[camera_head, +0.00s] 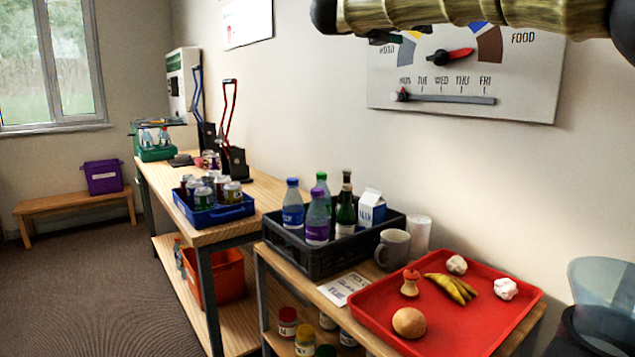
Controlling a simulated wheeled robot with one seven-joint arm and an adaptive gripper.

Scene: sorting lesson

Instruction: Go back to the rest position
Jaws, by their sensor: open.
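A link of my arm (470,14) crosses the top right of the head view, in front of the wall board. I cannot make out my gripper or its fingertips in this view. The task names no other object.
A red tray (455,325) holds a bun, banana peel, apple core and crumpled paper on the near table. Beside it stand a grey mug (392,250), a white cup (419,233) and a black crate (290,258) of bottles. A blue crate (233,211) of cans is farther left. Floor at left is clear.

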